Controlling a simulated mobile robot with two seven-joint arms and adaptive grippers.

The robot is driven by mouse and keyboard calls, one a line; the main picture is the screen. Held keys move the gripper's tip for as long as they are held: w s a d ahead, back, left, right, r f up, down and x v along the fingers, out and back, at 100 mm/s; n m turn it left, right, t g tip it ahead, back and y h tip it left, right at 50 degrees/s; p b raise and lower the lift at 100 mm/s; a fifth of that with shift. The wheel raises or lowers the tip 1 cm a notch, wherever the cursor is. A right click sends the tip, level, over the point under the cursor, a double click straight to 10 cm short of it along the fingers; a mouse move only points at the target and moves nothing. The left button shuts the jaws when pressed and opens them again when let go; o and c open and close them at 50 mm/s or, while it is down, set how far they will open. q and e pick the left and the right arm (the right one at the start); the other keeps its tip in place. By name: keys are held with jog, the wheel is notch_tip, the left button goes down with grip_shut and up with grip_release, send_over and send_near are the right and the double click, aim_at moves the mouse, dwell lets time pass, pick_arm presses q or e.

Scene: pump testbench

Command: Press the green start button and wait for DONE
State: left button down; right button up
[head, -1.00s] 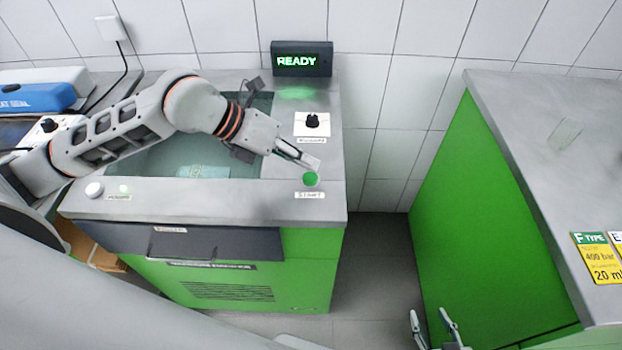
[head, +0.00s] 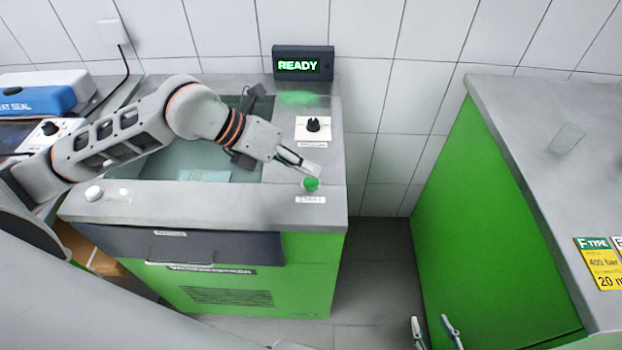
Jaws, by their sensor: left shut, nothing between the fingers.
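The round green start button (head: 311,184) sits on the front right corner of the test bench top (head: 220,203), above a small START label. My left gripper (head: 316,171) is shut and empty, with its fingertips right at the button's upper edge. I cannot tell whether they touch it. The display (head: 303,63) at the back of the bench reads READY in green. My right gripper (head: 434,325) shows only in part at the bottom edge, with its two fingers apart and nothing between them.
A black knob (head: 313,125) on a white plate stands behind the button. A recessed basin (head: 160,165) lies under my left arm. A blue and white heat sealer (head: 45,92) is at the left. A grey-topped green counter (head: 540,130) stands right, across a floor gap.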

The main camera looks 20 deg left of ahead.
aim_at(307, 181)
pick_arm(q)
jog(key=shift+f, duration=0.15)
dwell(0.4)
jog(key=shift+f, duration=0.3)
jog(key=shift+f+b, duration=0.45)
jog(key=shift+f, duration=0.05)
dwell(0.7)
dwell(0.4)
jog(key=shift+r+p, duration=0.65)
jog(key=shift+r, duration=0.35)
jog(key=shift+r+p, duration=1.6)
jog(key=shift+r, duration=0.9)
jog(key=shift+f, duration=0.1)
